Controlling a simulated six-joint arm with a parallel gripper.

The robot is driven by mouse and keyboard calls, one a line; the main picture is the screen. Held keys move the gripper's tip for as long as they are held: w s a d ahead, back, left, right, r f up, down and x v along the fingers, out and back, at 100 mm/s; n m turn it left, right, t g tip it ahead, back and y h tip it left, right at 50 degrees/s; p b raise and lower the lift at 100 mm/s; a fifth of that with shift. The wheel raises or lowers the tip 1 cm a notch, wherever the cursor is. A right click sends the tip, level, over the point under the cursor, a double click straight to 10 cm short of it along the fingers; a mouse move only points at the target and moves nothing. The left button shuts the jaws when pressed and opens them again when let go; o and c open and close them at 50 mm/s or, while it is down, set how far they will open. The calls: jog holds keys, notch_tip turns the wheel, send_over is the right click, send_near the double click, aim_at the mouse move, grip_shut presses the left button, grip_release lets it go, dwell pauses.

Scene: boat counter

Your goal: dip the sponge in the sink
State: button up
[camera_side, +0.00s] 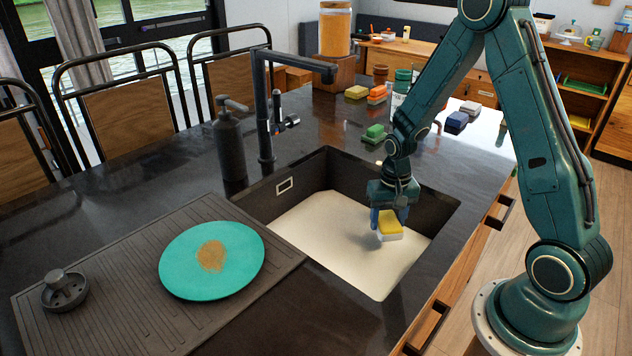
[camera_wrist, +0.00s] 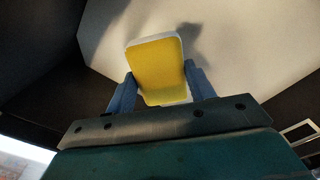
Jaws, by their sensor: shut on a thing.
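The sponge (camera_side: 390,226) is yellow with a white layer and is held over the sink in the side view. It also shows in the wrist view (camera_wrist: 157,68), between the blue fingers. My gripper (camera_side: 384,216) is shut on the sponge and points down inside the sink opening; its blue fingers (camera_wrist: 160,92) grip both sides. The sink (camera_side: 287,187) has dark walls and a pale, cream-coloured bottom or filling. A shadow of the sponge falls on the pale surface. I cannot tell whether the sponge touches that surface.
A black faucet (camera_side: 264,110) and soap dispenser (camera_side: 230,140) stand behind the sink. A teal plate (camera_side: 185,262) with a brown stain lies on the ridged drainboard (camera_side: 130,318), beside a strainer (camera_side: 64,290).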

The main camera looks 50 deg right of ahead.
notch_tip(320, 180, up, 14)
dwell(1.6)
